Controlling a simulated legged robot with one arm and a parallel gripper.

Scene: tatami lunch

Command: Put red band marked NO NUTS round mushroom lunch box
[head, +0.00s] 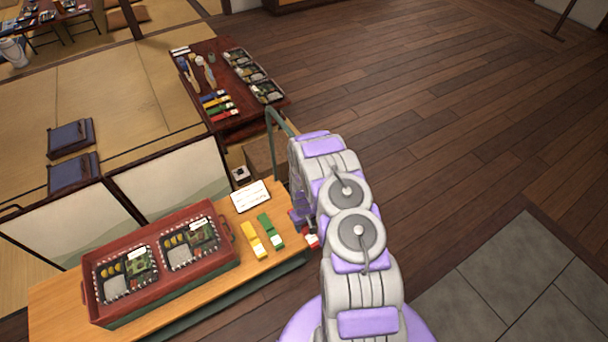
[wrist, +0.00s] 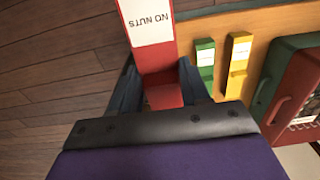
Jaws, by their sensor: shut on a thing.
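My gripper (wrist: 160,92) is shut on a red band (wrist: 157,60) in the wrist view. The band has a white label reading NO NUTS, and it is held above the right end of the wooden counter (head: 62,298). In the head view my arm hides most of the gripper, and only a bit of the red band (head: 312,240) shows. Two lunch boxes, a left one (head: 125,274) and a right one (head: 190,244), sit in a red tray (head: 228,262) on the counter. Their contents are too small to tell which has mushrooms.
A yellow band (head: 254,240) and a green band (head: 270,230) lie between tray and gripper. A white card (head: 250,196) lies behind them. A low dark table (head: 205,50) farther back holds more boxes and several coloured bands. Low screens (head: 170,185) stand behind the counter.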

